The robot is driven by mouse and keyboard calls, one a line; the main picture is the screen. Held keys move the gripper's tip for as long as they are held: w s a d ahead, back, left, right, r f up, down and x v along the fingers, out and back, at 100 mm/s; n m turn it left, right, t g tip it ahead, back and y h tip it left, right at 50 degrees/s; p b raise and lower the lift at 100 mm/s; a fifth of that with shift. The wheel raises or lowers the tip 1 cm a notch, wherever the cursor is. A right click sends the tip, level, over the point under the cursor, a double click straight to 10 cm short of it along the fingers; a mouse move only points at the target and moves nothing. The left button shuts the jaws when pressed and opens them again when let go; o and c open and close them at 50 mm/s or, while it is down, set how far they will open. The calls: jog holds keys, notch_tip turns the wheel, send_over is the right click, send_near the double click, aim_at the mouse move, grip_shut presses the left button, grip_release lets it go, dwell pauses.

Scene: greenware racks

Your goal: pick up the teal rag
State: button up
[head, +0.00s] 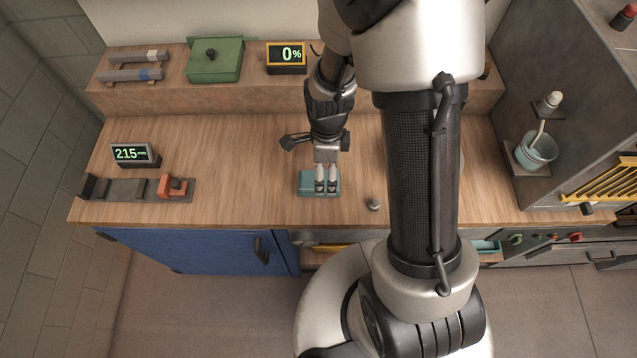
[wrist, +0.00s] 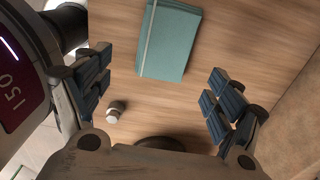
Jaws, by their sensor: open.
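The teal rag (head: 305,187) lies folded flat on the wooden counter, near its front edge. In the wrist view the rag (wrist: 172,45) is a teal rectangle with a pale stripe near its left side, at the top middle. My gripper (head: 326,187) points down over the rag in the head view and hides part of it. In the wrist view my gripper (wrist: 157,92) is open, its two padded fingers wide apart with nothing between them. The rag lies beyond the fingers in that view, apart from both.
A small grey knob-like object (head: 373,205) stands right of the rag; it also shows in the wrist view (wrist: 115,110). A gauge stand (head: 127,190) with a display is at the left. A green box (head: 215,62) sits on the back shelf. The counter left of the rag is clear.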

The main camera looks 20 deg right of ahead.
jog(key=f, duration=0.2)
jog(key=f+b, duration=0.1)
jog(key=f, duration=0.1)
jog(key=f+b, duration=0.1)
jog(key=f, duration=0.1)
jog(key=shift+w+a+f, duration=0.25)
jog(key=shift+w, duration=0.05)
jog(key=shift+r, duration=0.1)
jog(key=c, duration=1.1)
jog(key=shift+r, duration=0.15)
notch_tip(320, 180, up, 20)
jog(key=p, duration=0.6)
